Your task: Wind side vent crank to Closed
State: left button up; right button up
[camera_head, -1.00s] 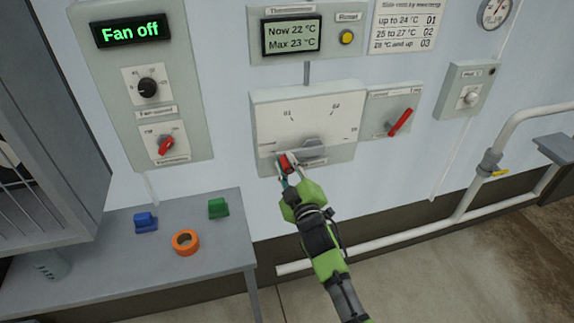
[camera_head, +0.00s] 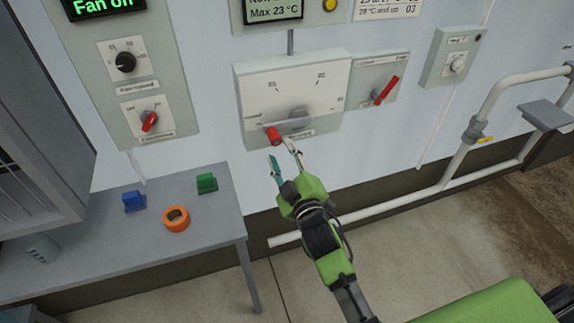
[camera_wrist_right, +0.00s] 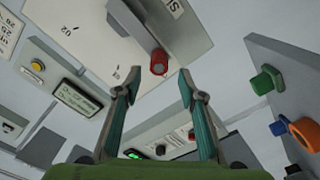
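The side vent crank (camera_head: 297,118) is on a pale dial panel (camera_head: 325,75) on the wall. Its arm points left and slightly down, toward a small label at the dial's left end that is too blurred to read surely. Its red knob (camera_head: 273,136) sits at the arm's left end. My right gripper (camera_head: 281,155) is open and empty just below the knob, with its fingers apart from it. In the right wrist view the red knob (camera_wrist_right: 158,62) shows beyond the two spread teal fingertips (camera_wrist_right: 160,80). My left gripper is not in view.
A small panel with a red lever (camera_head: 386,90) is right of the dial. The fan panel (camera_head: 125,95) is at the left. A grey table (camera_head: 215,220) holds a blue block, a green block and an orange ring. White pipes (camera_head: 400,209) run low along the wall.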

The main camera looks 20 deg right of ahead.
jog(key=shift+s, duration=2.35)
jog(key=s+f+m+g, duration=0.1)
jog(key=s+f+g, duration=0.25)
jog(key=f, duration=0.85)
jog(key=s+f+m+g, duration=0.15)
jog(key=s+f, duration=0.25)
jog(key=f, duration=0.8)
jog(key=s+f+g, duration=0.3)
jog(key=s+f, duration=0.1)
jog(key=f, duration=0.8)
jog(key=s+d+f+m+g, duration=0.2)
jog(key=s+f+g, duration=0.2)
jog(key=s+f, duration=0.95)
jog(key=s+d+f+m+g, duration=0.1)
jog(key=s+f, duration=0.1)
jog(key=s, duration=0.5)
jog(key=s+d+f+g, duration=0.2)
jog(key=s+f, duration=0.1)
jog(key=s, duration=0.5)
jog(key=s+d+f+m+g, duration=0.1)
jog(key=s+d+f+g, duration=0.1)
jog(key=s, duration=0.6)
jog(key=shift+d+f+m+h, duration=0.25)
jog(key=shift+f+m+h, duration=0.1)
jog(key=shift+f, duration=0.3)
